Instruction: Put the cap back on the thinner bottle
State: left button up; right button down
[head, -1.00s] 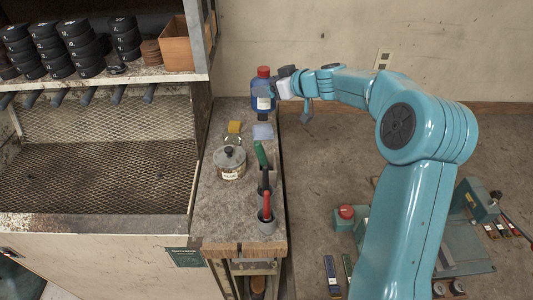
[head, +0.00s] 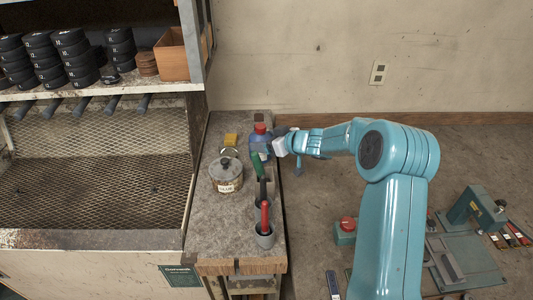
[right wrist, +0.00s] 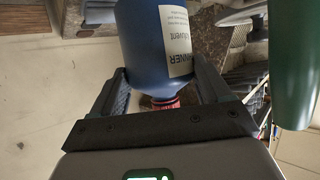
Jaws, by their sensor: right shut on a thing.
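The thinner bottle is blue with a white label and stands behind the green-handled tool in the head view (head: 259,144). It fills the top middle of the right wrist view (right wrist: 145,45), where it appears upside down. A red cap (head: 260,128) shows at the bottle's neck; it also shows in the right wrist view (right wrist: 166,103), partly hidden by my gripper. My right gripper (head: 277,146) is shut on the bottle, with a finger on each side of it in the right wrist view (right wrist: 162,72). Whether the bottle's base touches the bench is hidden. My left gripper is not in view.
A glue pot (head: 226,178) stands left of the bottle on the narrow bench (head: 215,225). A yellow-topped jar (head: 231,140) is behind the pot. Cups with a green-handled tool (head: 257,165) and a red-handled tool (head: 265,215) stand in front. A mesh-backed shelf unit borders the bench's left.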

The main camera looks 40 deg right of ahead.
jog(key=shift+s+r, duration=0.1)
jog(key=shift+r, duration=0.05)
notch_tip(320, 180, down, 4)
jog(key=shift+d+f+b, duration=0.1)
jog(key=shift+f+b, duration=0.15)
jog(key=shift+b, duration=0.2)
jog(key=shift+r, duration=0.1)
jog(key=shift+f, duration=0.25)
grip_release()
jog(key=shift+r, duration=0.1)
